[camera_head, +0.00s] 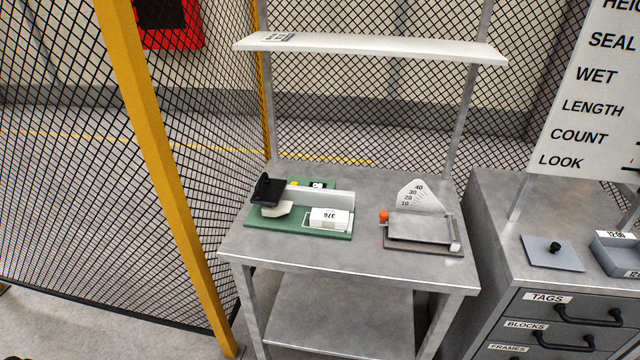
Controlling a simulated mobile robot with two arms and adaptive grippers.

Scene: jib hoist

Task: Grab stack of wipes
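I cannot clearly make out a stack of wipes in the head view. A pale flat angular piece (277,209) lies on a green board (257,222) at the left of the metal table, beside a black bracket-like part (268,188). I cannot tell what the piece is. A white block with a printed number (330,219) lies at the right of the same board. Neither of my grippers is in view.
The grey metal table (365,258) has a dial scale with a tray (420,228) at right. A shelf (370,46) spans above. A yellow post (160,165) and mesh fence stand left. A drawer cabinet (510,300) stands right, with a sign (590,90) above.

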